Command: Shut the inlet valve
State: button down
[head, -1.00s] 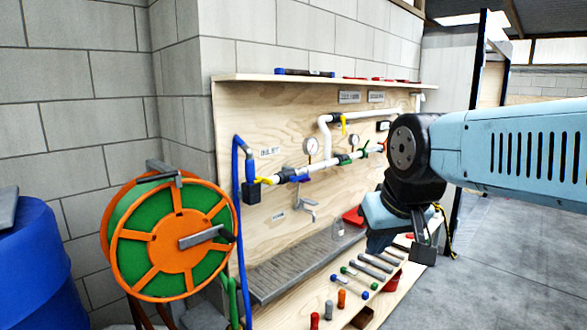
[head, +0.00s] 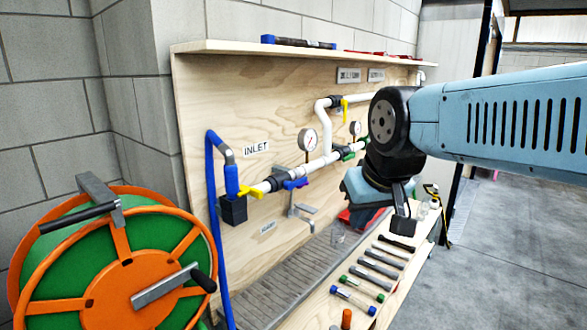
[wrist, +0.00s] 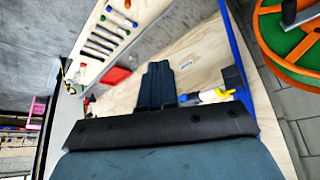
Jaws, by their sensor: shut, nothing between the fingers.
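The inlet valve, with a yellow handle (head: 251,192), sits on the white pipe below the INLET label (head: 256,148), beside the blue hose (head: 213,180). The yellow handle also shows in the wrist view (wrist: 222,94), right of my fingers. Whether it lies along or across the pipe is unclear. A blue valve handle (head: 295,184) is just right of it on the same pipe. My gripper (head: 402,222) is shut and empty, right of the valve and apart from it. In the wrist view its dark fingers (wrist: 158,85) are together.
A green and orange hose reel (head: 120,270) stands at the lower left, near the board. Tools lie on the bench (head: 335,310), beside a grey grating (head: 285,275). A shelf (head: 215,47) juts out above the pipes. Open concrete floor (head: 510,250) lies to the right.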

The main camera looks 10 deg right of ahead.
jog(key=shift+d, duration=0.1)
jog(key=shift+w+r, duration=0.1)
jog(key=shift+w, duration=0.05)
jog(key=w+d+r+n+t+y, duration=0.1)
jog(key=w+d+r+n+y, duration=0.1)
jog(key=w, duration=0.8)
jog(key=w+d+r+n+y, duration=0.1)
jog(key=w+d+n, duration=0.15)
jog(key=w, duration=0.75)
jog(key=w+d+r+n+t+y, duration=0.1)
jog(key=w+r+n+y, duration=0.15)
jog(key=w, duration=0.75)
send_over(298, 183)
jog(key=d, duration=0.3)
notch_tip(298, 183, down, 9)
jog(key=shift+w+f, duration=0.1)
jog(key=shift+f, duration=1.05)
